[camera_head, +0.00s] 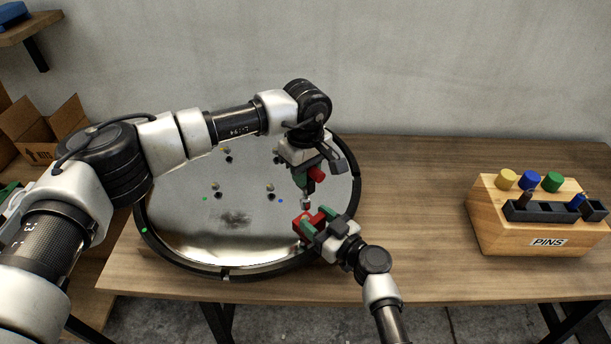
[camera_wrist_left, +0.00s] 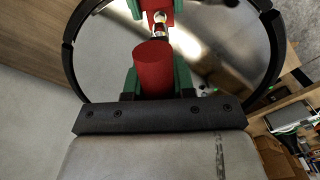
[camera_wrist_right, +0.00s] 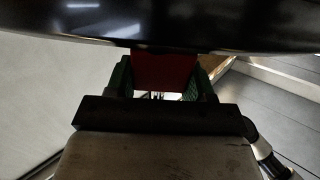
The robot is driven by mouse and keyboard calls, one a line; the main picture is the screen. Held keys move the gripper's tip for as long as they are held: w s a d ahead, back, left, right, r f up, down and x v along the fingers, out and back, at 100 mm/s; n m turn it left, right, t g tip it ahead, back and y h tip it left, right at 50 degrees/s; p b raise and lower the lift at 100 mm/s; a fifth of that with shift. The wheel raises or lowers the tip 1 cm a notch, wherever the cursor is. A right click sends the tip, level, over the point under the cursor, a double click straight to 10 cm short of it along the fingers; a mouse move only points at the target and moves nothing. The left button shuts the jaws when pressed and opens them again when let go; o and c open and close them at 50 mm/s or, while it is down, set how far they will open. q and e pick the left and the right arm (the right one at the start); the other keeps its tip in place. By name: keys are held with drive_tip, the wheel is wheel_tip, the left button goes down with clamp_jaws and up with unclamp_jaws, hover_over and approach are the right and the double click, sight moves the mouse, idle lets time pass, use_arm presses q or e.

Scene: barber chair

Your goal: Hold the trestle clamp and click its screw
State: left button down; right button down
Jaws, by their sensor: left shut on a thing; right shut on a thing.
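The red trestle clamp (camera_head: 301,227) is at the right front of a round mirror-like disc (camera_head: 185,230) with a black rim. My right gripper (camera_head: 312,222) is shut on it; in the right wrist view the red clamp (camera_wrist_right: 164,70) fills the space between the green fingers. My left gripper (camera_head: 306,182) is above, pointing down, shut on a red-handled tool (camera_head: 317,174). In the left wrist view the red handle (camera_wrist_left: 153,70) is between green fingers, with a shiny metal part beyond it, close to the red clamp (camera_wrist_left: 158,6). Whether tool and screw touch is unclear.
Several small pegs and coloured dots are on the disc. A wooden PINS block (camera_head: 500,225) with coloured knobs and a black rack stands at the right. The wooden table (camera_head: 410,200) is bare between disc and block. A cardboard box (camera_head: 45,130) is at the left.

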drive_tip(key=shift+c, duration=1.6)
unclamp_jaws()
